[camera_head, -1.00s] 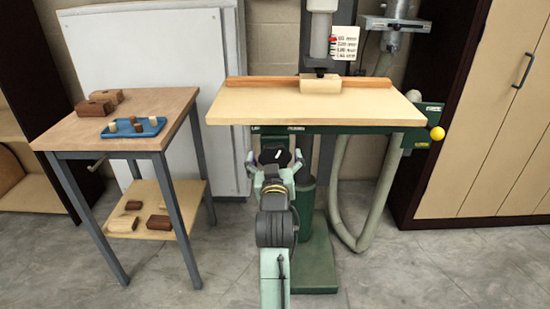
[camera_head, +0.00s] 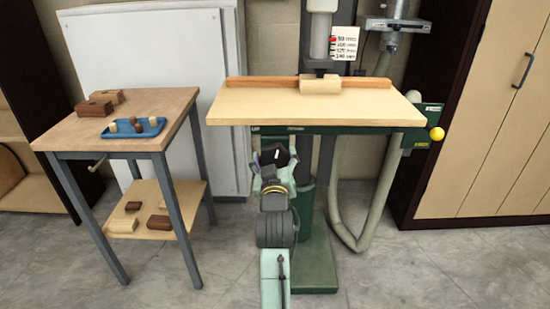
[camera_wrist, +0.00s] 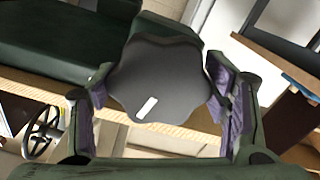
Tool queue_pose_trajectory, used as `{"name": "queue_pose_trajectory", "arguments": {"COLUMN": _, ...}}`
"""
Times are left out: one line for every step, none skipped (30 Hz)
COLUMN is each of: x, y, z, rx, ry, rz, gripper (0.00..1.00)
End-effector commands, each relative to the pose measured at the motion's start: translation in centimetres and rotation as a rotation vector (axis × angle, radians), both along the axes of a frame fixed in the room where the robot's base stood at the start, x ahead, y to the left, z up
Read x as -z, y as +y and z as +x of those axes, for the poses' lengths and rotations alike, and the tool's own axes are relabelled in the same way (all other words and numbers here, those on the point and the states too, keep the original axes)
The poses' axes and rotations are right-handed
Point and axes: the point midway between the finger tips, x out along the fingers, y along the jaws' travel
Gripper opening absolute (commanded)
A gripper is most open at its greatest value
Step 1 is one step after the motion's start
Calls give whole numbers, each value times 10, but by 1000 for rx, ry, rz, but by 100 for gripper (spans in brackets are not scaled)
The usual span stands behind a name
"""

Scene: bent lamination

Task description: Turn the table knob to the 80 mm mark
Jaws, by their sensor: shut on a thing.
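The table knob (camera_wrist: 165,62) is a dark, lobed knob with one short white pointer mark on its face. In the wrist view it sits between the purple-padded fingers of my gripper (camera_wrist: 161,88), which is shut on it. The pointer lies in the lower part of the knob as pictured. In the head view my gripper (camera_head: 272,171) is at the knob (camera_head: 273,155), under the front left edge of the pale machine table (camera_head: 250,106). I cannot read any 80 mm mark or scale around the knob.
A wood block (camera_head: 320,87) sits on the machine table by a wooden fence (camera_head: 260,82). A yellow ball handle (camera_head: 437,133) sticks out at the right. A side table (camera_head: 70,140) with a blue tray (camera_head: 112,134) stands left. A handwheel (camera_wrist: 42,130) shows in the wrist view.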

Motion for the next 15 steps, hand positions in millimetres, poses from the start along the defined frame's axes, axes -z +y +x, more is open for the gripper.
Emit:
{"name": "queue_pose_trajectory", "arguments": {"x": 1, "y": -1, "z": 0, "rx": 1, "ry": 3, "rz": -57, "gripper": 41}}
{"name": "queue_pose_trajectory", "arguments": {"x": 1, "y": -1, "z": 0, "rx": 2, "ry": 4, "rz": -90, "gripper": 41}}
{"name": "queue_pose_trajectory", "arguments": {"x": 1, "y": -1, "z": 0, "rx": 2, "ry": 4, "rz": -131, "gripper": 41}}
{"name": "queue_pose_trajectory", "arguments": {"x": 1, "y": -1, "z": 0, "rx": 1, "ry": 4, "rz": -158, "gripper": 41}}
{"name": "queue_pose_trajectory", "arguments": {"x": 2, "y": -1, "z": 0, "rx": 1, "ry": 4, "rz": -183, "gripper": 41}}
{"name": "queue_pose_trajectory", "arguments": {"x": 2, "y": 0, "z": 0, "rx": 0, "ry": 4, "rz": -209, "gripper": 41}}
{"name": "queue_pose_trajectory", "arguments": {"x": 2, "y": 0, "z": 0, "rx": 0, "ry": 5, "rz": -223, "gripper": 41}}
{"name": "queue_pose_trajectory", "arguments": {"x": 2, "y": 0, "z": 0, "rx": 0, "ry": 5, "rz": -235, "gripper": 41}}
{"name": "queue_pose_trajectory", "arguments": {"x": 2, "y": 0, "z": 0, "rx": 0, "ry": 5, "rz": -243, "gripper": 41}}
{"name": "queue_pose_trajectory", "arguments": {"x": 3, "y": 0, "z": 0, "rx": -1, "ry": 6, "rz": -247, "gripper": 41}}
{"name": "queue_pose_trajectory", "arguments": {"x": 3, "y": 0, "z": 0, "rx": 0, "ry": 7, "rz": -248, "gripper": 41}}
{"name": "queue_pose_trajectory", "arguments": {"x": 3, "y": 0, "z": 0, "rx": 0, "ry": 7, "rz": -248, "gripper": 41}}
{"name": "queue_pose_trajectory", "arguments": {"x": 3, "y": 0, "z": 0, "rx": 0, "ry": 7, "rz": -248, "gripper": 41}}
{"name": "queue_pose_trajectory", "arguments": {"x": 4, "y": 0, "z": 0, "rx": 0, "ry": 8, "rz": -248, "gripper": 41}}
{"name": "queue_pose_trajectory", "arguments": {"x": 4, "y": 0, "z": 0, "rx": -1, "ry": 8, "rz": -247, "gripper": 41}}
